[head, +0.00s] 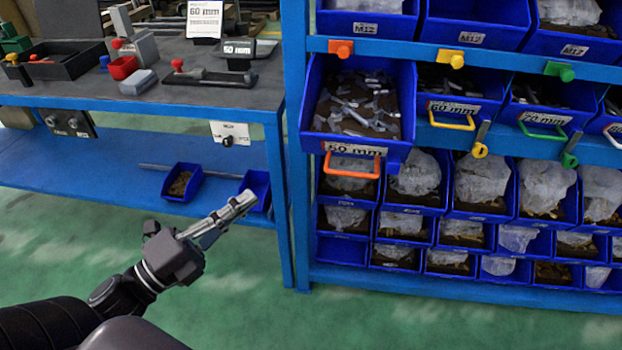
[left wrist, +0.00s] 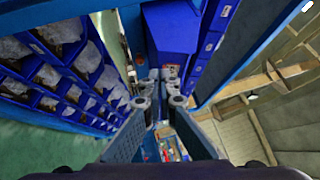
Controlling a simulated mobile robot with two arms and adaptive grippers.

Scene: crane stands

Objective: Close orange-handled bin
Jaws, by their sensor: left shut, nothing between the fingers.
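The orange-handled bin (head: 358,95) is a blue bin in the rack, pulled out past its neighbours and tipped a little toward me. Several grey metal pieces lie in it, and its front has a "mm" label above the orange handle (head: 352,165). My left gripper (head: 246,199) is shut and empty, to the left of the handle and lower in the picture, apart from the bin. The left wrist view shows its fingers (left wrist: 158,103) together, with a blue bin underside beyond them; I cannot tell which bin that is. My right gripper is not in view.
The blue rack (head: 296,120) holds yellow-handled (head: 452,122) and green-handled (head: 542,132) bins to the right. Lower rows hold bins with plastic-wrapped contents. A workbench (head: 150,95) with tools stands at the left, with small blue bins (head: 182,182) on its lower shelf. Green floor is clear in front.

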